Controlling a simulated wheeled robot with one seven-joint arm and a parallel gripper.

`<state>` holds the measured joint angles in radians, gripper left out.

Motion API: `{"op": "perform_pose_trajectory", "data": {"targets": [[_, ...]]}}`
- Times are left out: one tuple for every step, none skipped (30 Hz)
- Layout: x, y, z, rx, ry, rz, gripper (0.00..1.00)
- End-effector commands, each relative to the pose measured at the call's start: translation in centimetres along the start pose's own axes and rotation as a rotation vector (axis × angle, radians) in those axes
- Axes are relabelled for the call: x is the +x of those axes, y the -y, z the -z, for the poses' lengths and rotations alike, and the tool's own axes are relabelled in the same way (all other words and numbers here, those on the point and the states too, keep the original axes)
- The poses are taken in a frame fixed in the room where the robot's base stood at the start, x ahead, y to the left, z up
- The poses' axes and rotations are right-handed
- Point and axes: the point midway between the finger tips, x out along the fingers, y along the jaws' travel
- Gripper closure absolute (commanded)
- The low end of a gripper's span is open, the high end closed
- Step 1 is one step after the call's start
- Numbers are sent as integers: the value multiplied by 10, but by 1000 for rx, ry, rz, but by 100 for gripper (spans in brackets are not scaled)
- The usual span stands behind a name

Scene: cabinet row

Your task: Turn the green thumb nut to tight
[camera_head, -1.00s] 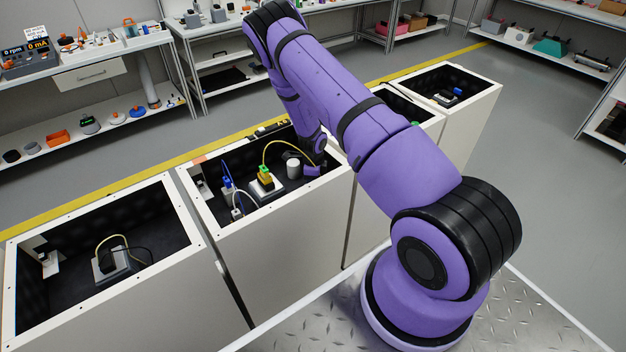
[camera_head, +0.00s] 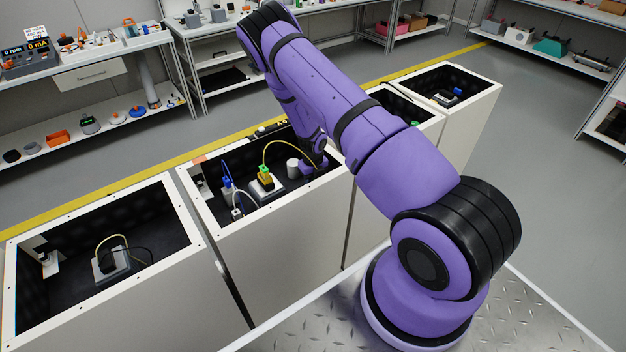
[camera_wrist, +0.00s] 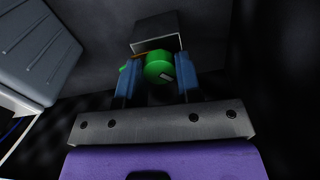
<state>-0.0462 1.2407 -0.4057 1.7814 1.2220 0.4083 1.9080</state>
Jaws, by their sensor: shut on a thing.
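The green thumb nut (camera_wrist: 158,67) shows in the wrist view as a round green knob with a small pale mark on its face. It sits in front of a grey block with a pale edge (camera_wrist: 156,38). My gripper (camera_wrist: 158,77) has its two blue fingers on either side of the nut and is shut on it. In the head view my gripper end (camera_head: 313,165) is down inside the middle open cabinet (camera_head: 262,222), at its right end. The nut is hidden there behind my arm.
In the wrist view a grey ribbed body (camera_wrist: 38,48) is close on the left. Cabinet walls surround the gripper.

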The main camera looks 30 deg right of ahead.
Motion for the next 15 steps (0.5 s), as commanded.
{"op": "perform_pose_trajectory", "data": {"targets": [[-1, 0, -2, 25, 4, 1, 92], [-1, 0, -2, 40, 4, 0, 92], [-1, 0, -2, 61, 4, 0, 92], [-1, 0, -2, 73, 4, 0, 92], [-1, 0, -2, 87, 4, 0, 92], [-1, 0, -2, 100, 4, 0, 92], [-1, 0, -2, 111, 4, 0, 92], [-1, 0, -2, 120, 4, 0, 92], [-1, 0, -2, 129, 4, 0, 92], [-1, 0, -2, 135, 4, 0, 92], [-1, 0, -2, 141, 4, 0, 92], [-1, 0, -2, 148, 4, 0, 92], [-1, 0, -2, 151, 4, 0, 92], [-1, 0, -2, 154, 4, 0, 92], [-1, 0, -2, 156, 4, 0, 92]]}}
